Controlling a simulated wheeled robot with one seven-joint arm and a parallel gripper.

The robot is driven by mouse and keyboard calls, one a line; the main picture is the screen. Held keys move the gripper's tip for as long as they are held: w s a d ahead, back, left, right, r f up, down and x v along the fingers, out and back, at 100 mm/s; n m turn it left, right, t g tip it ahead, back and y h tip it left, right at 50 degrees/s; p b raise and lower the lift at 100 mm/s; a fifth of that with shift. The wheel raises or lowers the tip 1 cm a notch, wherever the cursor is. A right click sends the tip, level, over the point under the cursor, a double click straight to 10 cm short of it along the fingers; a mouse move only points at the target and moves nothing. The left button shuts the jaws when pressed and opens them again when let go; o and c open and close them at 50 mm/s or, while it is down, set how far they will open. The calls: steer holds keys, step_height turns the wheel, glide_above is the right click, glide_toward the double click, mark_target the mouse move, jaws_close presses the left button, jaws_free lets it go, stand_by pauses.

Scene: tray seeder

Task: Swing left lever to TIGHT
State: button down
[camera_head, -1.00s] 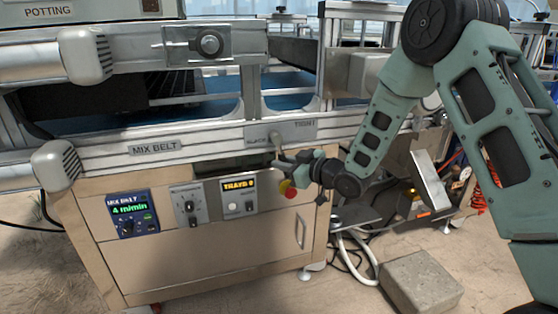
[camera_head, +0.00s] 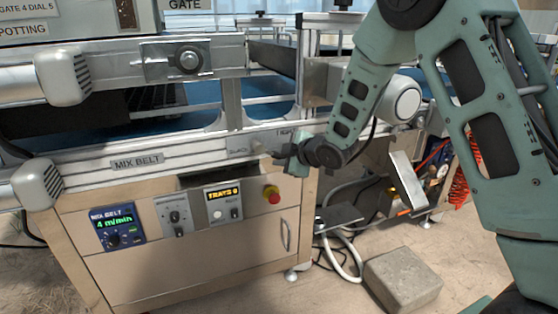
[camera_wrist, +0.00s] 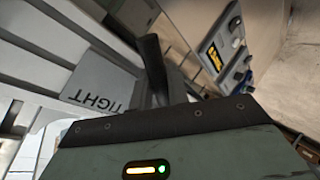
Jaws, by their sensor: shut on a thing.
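The left lever's grey plate (camera_head: 243,147) is on the rail to the right of the MIX BELT sign, with SLACK at its left and TIGHT at its right, partly covered. My gripper (camera_head: 286,160) is at the plate's right end, below TIGHT, shut on the lever. In the wrist view the dark lever (camera_wrist: 153,62) rises from behind my gripper's edge, beside the plate (camera_wrist: 98,88) with TIGHT readable.
Below the rail are the MIX BELT speed panel (camera_head: 117,228), a switch plate (camera_head: 174,216), the TRAYS display (camera_head: 222,203) and a red stop knob (camera_head: 271,194). A concrete block (camera_head: 402,281) and hoses lie on the floor at right.

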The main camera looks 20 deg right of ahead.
steer(key=shift+d+r, duration=0.1)
stand_by(0.5)
steer(key=c, duration=1.4)
jaws_free()
steer(key=shift+r, duration=0.1)
steer(key=shift+r, duration=0.2)
